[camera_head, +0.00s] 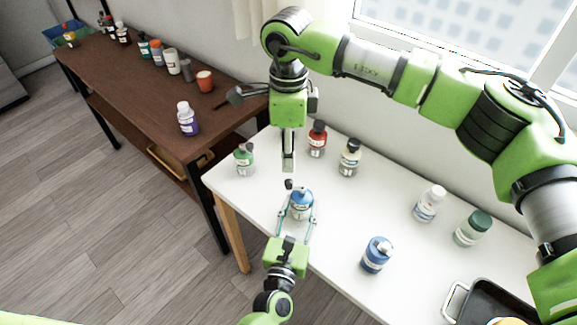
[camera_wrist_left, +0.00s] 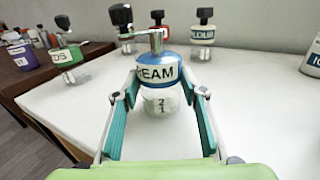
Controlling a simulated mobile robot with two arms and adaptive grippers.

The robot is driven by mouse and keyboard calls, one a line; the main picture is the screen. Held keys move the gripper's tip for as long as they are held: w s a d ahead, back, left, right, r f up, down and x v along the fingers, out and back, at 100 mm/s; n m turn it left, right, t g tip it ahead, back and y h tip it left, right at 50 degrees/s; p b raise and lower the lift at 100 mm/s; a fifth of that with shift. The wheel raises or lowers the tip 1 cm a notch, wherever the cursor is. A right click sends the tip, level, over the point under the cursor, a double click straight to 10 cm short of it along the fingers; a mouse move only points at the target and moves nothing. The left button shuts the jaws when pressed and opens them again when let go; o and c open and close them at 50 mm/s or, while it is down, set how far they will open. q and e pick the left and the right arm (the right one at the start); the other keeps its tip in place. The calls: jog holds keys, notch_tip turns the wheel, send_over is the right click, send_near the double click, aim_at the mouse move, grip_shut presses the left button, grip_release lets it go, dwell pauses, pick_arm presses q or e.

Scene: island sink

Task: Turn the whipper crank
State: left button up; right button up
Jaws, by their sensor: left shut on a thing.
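The whipper is a clear jar with a blue top labelled "REAM" as far as it shows (camera_wrist_left: 158,74); it stands upright on the white table in the head view (camera_head: 301,204). Its metal crank arm (camera_wrist_left: 147,33) ends in a black knob (camera_wrist_left: 121,15) that points up on the left side; the knob also shows in the head view (camera_head: 290,184). My left gripper (camera_head: 302,212) is shut on the jar, one finger on each side. My right gripper (camera_head: 288,168) points down just above and behind the knob, apart from it. Its fingers overlap in view, so their opening is unclear.
A green-labelled bottle (camera_head: 245,160), a red bottle (camera_head: 317,139) and a cream-coloured bottle (camera_head: 349,158) stand behind the whipper. A blue jar (camera_head: 377,255) and a white bottle (camera_head: 429,204) stand to the right. A brown table (camera_head: 140,100) with more bottles is at the left.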

jog(key=shift+r, duration=1.35)
pick_arm(q)
jog(key=o, duration=1.2)
jog(key=shift+o, duration=0.2)
